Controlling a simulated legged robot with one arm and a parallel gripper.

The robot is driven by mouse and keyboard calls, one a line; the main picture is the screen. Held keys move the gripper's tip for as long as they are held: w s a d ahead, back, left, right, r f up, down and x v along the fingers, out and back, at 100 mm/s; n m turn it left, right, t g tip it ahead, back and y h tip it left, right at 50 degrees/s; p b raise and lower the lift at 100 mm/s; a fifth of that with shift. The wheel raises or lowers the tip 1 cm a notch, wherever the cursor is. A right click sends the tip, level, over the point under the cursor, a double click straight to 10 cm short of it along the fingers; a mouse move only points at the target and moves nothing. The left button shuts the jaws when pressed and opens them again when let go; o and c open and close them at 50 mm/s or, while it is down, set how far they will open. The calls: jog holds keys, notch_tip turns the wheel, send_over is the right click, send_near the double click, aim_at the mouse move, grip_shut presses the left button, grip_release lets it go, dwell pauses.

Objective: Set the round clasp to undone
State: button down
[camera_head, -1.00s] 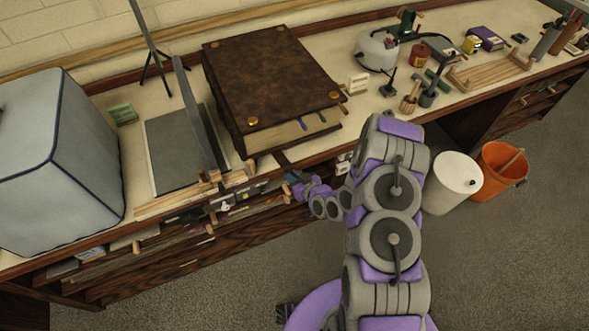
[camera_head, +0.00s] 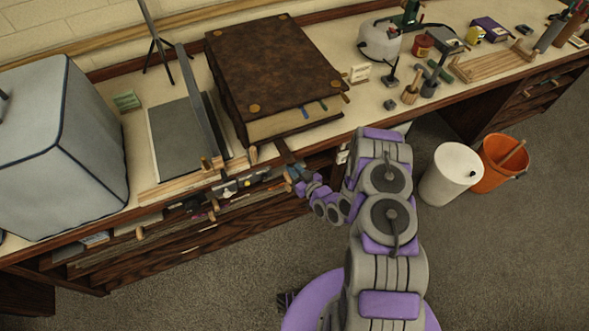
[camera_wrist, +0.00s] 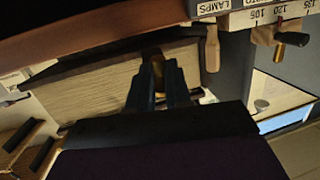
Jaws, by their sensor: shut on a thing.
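The big brown book (camera_head: 275,65) lies closed on the bench, with round brass studs on its cover. My gripper (camera_head: 291,174) is just below that strap in the head view. In the wrist view my gripper (camera_wrist: 157,88) is shut on a small brass piece, which looks to be the round clasp (camera_wrist: 157,68), in front of the pale page block (camera_wrist: 105,78). The fingers hide most of the clasp, so I cannot tell whether it is fastened or undone.
A grey covered box (camera_head: 60,150) stands far left. A white bin (camera_head: 448,175) and an orange bucket (camera_head: 502,162) stand on the floor at right.

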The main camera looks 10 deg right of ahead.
jog(key=shift+s+f, duration=0.15)
jog(key=shift+f, duration=0.05)
jog(key=c, duration=1.4)
grip_release()
jog(key=shift+f, duration=0.1)
jog(key=o, duration=0.3)
jog(key=shift+o, duration=0.2)
jog(key=v, duration=1.7)
jog(key=shift+d+p, duration=0.15)
jog(key=shift+p, duration=0.2)
